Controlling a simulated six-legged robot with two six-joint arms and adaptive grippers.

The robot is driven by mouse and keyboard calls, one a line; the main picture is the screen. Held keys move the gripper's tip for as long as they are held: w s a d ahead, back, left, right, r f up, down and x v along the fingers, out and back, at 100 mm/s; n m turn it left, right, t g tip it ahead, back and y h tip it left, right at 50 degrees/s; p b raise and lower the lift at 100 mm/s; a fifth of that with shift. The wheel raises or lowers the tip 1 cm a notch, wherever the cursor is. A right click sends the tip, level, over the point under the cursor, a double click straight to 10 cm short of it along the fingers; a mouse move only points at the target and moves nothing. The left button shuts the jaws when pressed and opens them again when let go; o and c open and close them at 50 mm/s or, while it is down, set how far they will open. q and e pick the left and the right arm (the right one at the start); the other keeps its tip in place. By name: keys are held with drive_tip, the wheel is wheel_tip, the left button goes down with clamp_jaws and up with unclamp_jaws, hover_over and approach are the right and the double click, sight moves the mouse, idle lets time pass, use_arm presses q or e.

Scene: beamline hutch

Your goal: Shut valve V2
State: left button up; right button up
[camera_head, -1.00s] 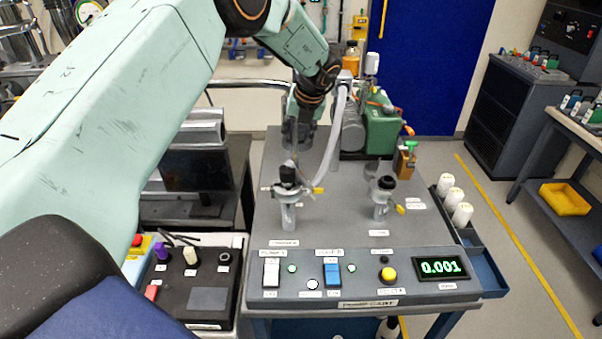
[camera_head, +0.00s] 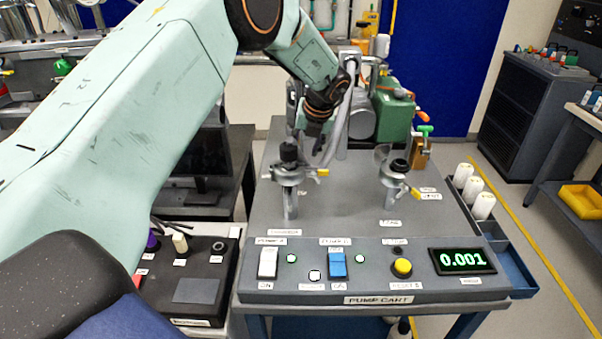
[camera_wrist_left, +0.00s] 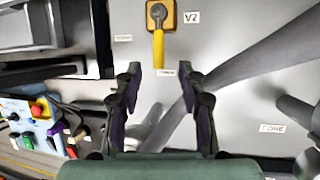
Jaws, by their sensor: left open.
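Valve V2 (camera_wrist_left: 159,16) shows at the top of the left wrist view. In the head view the left gripper (camera_head: 317,137) is over the pump cart (camera_head: 345,225), behind the left black-knobbed fitting (camera_head: 289,155). I cannot pick out V2 there. My right gripper is out of view.
A second black-knobbed fitting (camera_head: 398,167) stands to the right. A green pump (camera_head: 393,115) and a grey hose (camera_head: 341,125) are behind. The cart's front panel carries switches and a display (camera_head: 462,260) reading 0.001. White bottles (camera_head: 472,192) stand along the right side.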

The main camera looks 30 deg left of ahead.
use_arm(q)
drive_tip(key=x, duration=0.7)
drive_tip(key=shift+w+a+f, duration=0.1)
drive_tip(key=shift+a+f, duration=0.05)
drive_tip(key=shift+f, duration=0.2)
drive_tip(key=shift+s+r, duration=0.4)
drive_tip(key=shift+s, duration=0.1)
drive_tip(key=shift+w+f, duration=0.4)
drive_tip(key=shift+w, duration=0.1)
drive_tip(key=c, duration=0.4)
drive_tip(key=shift+s+r, duration=0.2)
clamp_jaws()
